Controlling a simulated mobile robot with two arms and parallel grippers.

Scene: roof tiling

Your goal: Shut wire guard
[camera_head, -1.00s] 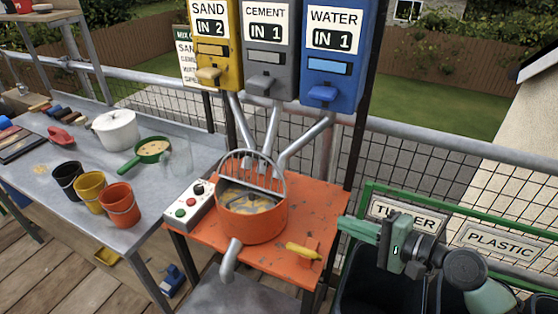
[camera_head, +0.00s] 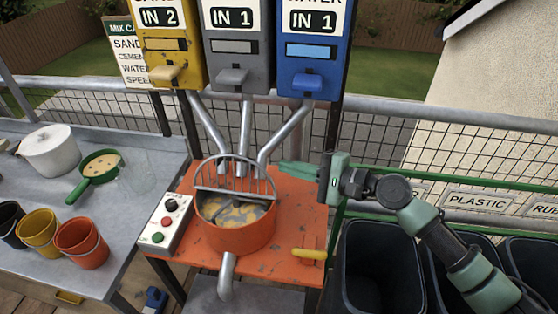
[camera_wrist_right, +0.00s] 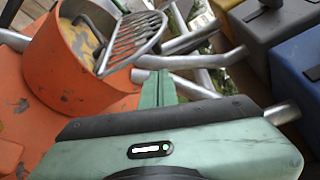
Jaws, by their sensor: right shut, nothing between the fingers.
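The wire guard (camera_head: 238,170) is a grey barred frame on the orange mixer drum (camera_head: 236,236). It stands raised at the drum's back, so the drum's open top and the mix inside show. In the right wrist view the guard (camera_wrist_right: 134,40) tilts up from the drum (camera_wrist_right: 80,75). My right gripper (camera_head: 284,168) is shut and empty, just right of the guard and pointing left toward it. In the right wrist view its closed fingers (camera_wrist_right: 158,88) lie close to the guard's edge; I cannot tell whether they touch. My left gripper is not in view.
Metal chutes (camera_head: 245,135) come down behind the guard from the dispensers. A control box (camera_head: 168,222) stands left of the drum, and a yellow handle (camera_head: 308,254) lies at the orange table's right. Black bins (camera_head: 375,270) stand further right.

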